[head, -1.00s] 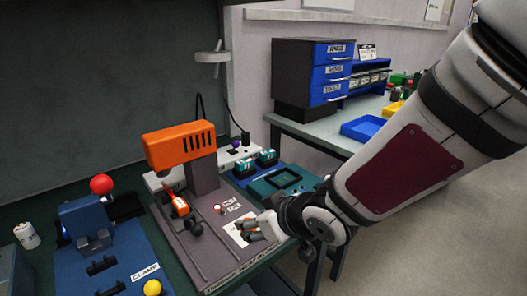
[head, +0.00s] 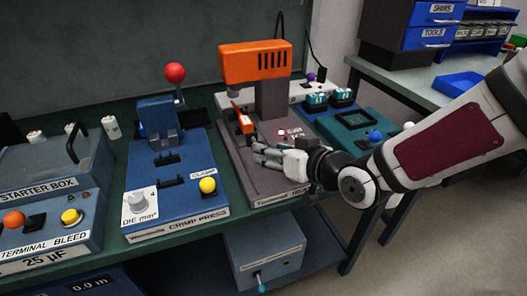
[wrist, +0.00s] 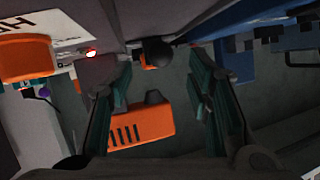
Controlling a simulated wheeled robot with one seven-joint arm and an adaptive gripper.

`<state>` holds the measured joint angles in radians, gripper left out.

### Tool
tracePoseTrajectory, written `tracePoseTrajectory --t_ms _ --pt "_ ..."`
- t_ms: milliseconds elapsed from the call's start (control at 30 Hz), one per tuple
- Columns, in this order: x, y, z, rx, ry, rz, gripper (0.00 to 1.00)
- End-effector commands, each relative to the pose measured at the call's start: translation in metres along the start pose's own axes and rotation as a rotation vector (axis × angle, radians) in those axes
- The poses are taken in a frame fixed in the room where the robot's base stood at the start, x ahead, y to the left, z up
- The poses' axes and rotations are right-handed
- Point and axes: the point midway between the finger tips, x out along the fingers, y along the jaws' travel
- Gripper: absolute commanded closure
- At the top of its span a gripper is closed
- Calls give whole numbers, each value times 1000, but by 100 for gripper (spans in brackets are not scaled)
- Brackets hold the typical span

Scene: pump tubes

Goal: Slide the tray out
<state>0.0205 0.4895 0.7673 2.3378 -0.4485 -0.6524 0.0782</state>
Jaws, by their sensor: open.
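My gripper (head: 262,153) is open, over the front of the station's grey base, just in front of and right of the knob. In the wrist view the green-padded fingers (wrist: 160,88) are spread apart and empty. The black knob (wrist: 157,50) shows between them, farther off, apart from both. The slotted orange head (wrist: 140,126) also shows there.
A red light (head: 282,132) glows on the base. A blue crimp press (head: 175,195) with a red-balled lever is to the left. A teal unit (head: 352,122) stands to the right, under my forearm. A grey box (head: 265,255) is below the bench.

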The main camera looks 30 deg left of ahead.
Motion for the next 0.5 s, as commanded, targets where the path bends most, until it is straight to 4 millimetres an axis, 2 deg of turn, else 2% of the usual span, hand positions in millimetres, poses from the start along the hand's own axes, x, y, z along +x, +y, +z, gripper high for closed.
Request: tracePoseTrajectory --t_ms 33,200,500 --pt "11 0 2 1 0 -3 54" --pt "35 0 1 1 0 -1 54" --pt "49 0 0 0 -1 1 54"
